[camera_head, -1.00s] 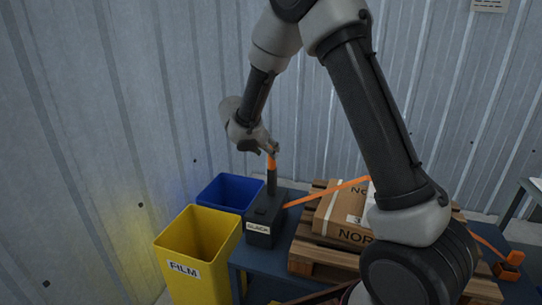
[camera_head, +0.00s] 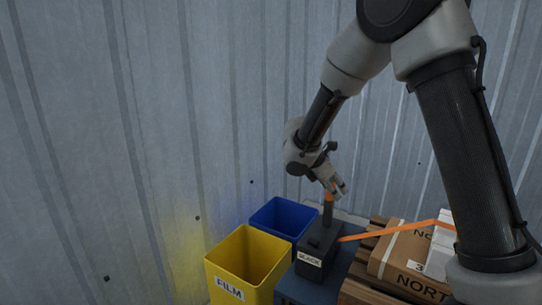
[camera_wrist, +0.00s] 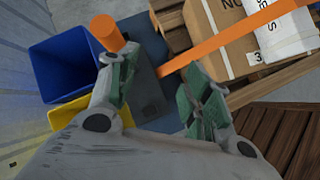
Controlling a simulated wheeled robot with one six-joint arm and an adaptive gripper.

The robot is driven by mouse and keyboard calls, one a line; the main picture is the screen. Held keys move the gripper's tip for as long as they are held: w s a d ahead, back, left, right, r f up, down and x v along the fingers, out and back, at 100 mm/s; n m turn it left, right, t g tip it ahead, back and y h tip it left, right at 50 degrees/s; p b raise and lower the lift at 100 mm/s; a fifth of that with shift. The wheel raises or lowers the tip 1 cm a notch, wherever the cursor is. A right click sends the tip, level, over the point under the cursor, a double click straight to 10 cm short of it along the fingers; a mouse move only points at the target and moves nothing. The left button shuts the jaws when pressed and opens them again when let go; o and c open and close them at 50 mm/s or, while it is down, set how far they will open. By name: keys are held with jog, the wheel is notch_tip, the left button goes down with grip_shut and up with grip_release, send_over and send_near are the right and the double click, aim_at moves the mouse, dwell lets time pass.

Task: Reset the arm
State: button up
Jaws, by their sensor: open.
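My gripper (camera_head: 341,187) is open and empty, with its fingers pointing down. It is beside and slightly above the orange top (camera_head: 329,196) of a dark upright post (camera_head: 327,215). The post stands on a dark box (camera_head: 311,262) with a white label, too small to read surely. In the wrist view my two fingers (camera_wrist: 158,75) are spread, and the orange top (camera_wrist: 107,33) lies left of the left finger, outside the jaws. I cannot tell whether finger and post touch.
A yellow bin (camera_head: 233,272) labelled FILM and a blue bin (camera_head: 270,217) stand left of the box. An orange strap (camera_head: 392,230) runs right from the box over a brown carton (camera_head: 405,262) on a wooden pallet (camera_head: 372,290). A corrugated wall (camera_head: 150,130) stands behind.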

jog(key=s+d+r+m+y, duration=0.2)
jog(key=s+d+r+m, duration=0.2)
jog(key=s+m, duration=0.3)
jog(key=s+d+r+m+y, duration=0.2)
jog(key=s+r+m, duration=0.4)
jog(key=s, duration=0.8)
jog(key=s+d+r+m+y, duration=0.2)
jog(key=s+d+r+m, duration=0.2)
jog(key=s+m, duration=0.4)
jog(key=s+d, duration=0.1)
jog(key=s, duration=0.2)
jog(key=shift+s+d+r+t+y, duration=0.3)
jog(key=shift+s+r+t, duration=0.05)
jog(key=shift+r+t, duration=0.05)
